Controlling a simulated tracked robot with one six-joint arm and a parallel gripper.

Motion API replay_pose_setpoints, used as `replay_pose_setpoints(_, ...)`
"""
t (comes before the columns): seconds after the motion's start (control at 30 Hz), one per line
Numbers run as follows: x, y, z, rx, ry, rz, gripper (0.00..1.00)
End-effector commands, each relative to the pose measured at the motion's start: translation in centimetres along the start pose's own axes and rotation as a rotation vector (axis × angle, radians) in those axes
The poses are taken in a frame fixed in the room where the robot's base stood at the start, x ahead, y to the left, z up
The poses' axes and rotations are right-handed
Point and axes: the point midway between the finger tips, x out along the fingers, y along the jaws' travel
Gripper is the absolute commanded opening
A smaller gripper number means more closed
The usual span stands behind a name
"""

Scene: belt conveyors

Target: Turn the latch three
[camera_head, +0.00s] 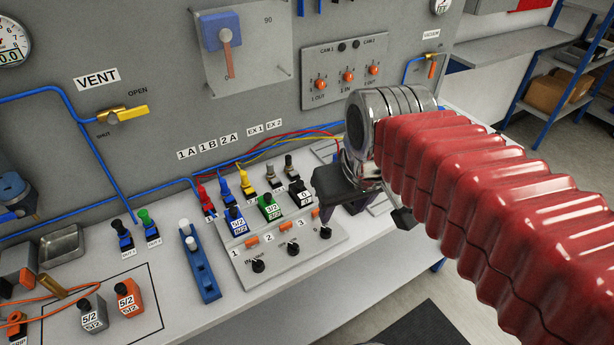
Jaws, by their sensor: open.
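A grey sloped valve panel (300,262) stands on the bench in the middle, with positions labelled 1, 2 and 3. Latch three (316,213) is a small orange lever beside the 3 label, at the panel's right end. Above it sits a black-topped valve block (301,195) marked 0. Latch two (284,226) and latch one (252,240) lie to its left. My gripper (350,200) is open, dark, and just right of latch three and the valve block. It looks close to them, but I cannot tell whether it touches. Its far finger is partly hidden.
Coloured plugs with red and yellow cables (245,178) stand behind the panel. A blue block (201,262) with white knobs stands to its left. The upright grey wall board (160,55) closes off the back.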

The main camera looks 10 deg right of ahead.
Motion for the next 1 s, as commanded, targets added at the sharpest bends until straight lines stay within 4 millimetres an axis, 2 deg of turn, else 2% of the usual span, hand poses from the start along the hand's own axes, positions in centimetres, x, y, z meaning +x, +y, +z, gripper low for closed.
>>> replay_pose_setpoints(0.13, -0.2, -0.2, 2.4, 0.049, 0.058, 0.006, 0.45)
replay_pose_setpoints(0.33, 0.0, -0.4, 4.5, 0.1, 0.112, 0.008, 0.45)
replay_pose_setpoints(0.73, 0.1, -0.5, 5.0, 0.116, 0.127, 0.009, 0.45)
replay_pose_setpoints(0.9, 0.1, -0.5, 5.0, 0.116, 0.127, 0.009, 0.33)
replay_pose_setpoints(1.0, 0.1, -0.5, 5.0, 0.115, 0.127, 0.009, 0.31)
